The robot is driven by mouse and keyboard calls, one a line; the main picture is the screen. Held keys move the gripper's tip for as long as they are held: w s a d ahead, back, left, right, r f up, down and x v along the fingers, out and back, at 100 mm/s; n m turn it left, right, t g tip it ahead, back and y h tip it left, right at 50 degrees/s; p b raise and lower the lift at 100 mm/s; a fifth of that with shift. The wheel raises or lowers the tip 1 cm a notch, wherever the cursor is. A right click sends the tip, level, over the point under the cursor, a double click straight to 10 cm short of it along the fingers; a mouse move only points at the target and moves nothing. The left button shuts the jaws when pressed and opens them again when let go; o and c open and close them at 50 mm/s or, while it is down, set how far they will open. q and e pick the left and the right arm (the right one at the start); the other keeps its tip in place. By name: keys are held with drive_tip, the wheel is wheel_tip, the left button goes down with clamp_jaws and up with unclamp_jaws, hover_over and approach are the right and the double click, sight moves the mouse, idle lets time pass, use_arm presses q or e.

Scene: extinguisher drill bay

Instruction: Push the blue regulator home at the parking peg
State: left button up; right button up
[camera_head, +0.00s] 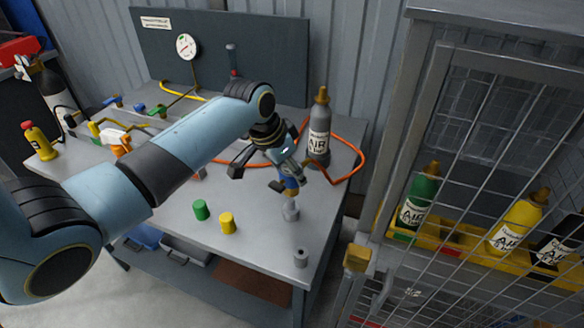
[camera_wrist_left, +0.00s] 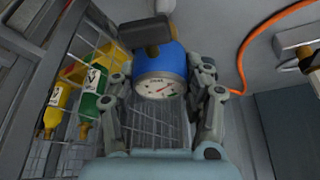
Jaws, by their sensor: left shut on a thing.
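The blue regulator (camera_head: 291,184) is between the fingers of my left gripper (camera_head: 284,176), near the right side of the bench. In the left wrist view the regulator (camera_wrist_left: 168,58) shows a blue body, a white round gauge and dark fittings. The fingers of my left gripper (camera_wrist_left: 164,80) are shut on it from both sides. A second short grey peg (camera_head: 301,258) stands nearer the front corner. My right gripper is not in view.
A grey air cylinder (camera_head: 319,140) and an orange hose (camera_head: 354,148) are behind and right of the gripper. Green (camera_head: 200,210) and yellow (camera_head: 227,223) caps stand on the bench (camera_head: 262,262). A mesh cage (camera_head: 480,130) with cylinders stands to the right.

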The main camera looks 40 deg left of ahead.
use_arm(q)
drive_tip(key=shift+f+b, duration=0.85)
drive_tip(key=shift+f, duration=0.15)
drive_tip(key=shift+f, duration=0.1)
drive_tip(key=shift+p, duration=0.3)
drive_tip(key=shift+f, duration=0.1)
idle(0.6)
drive_tip(key=shift+f, duration=0.15)
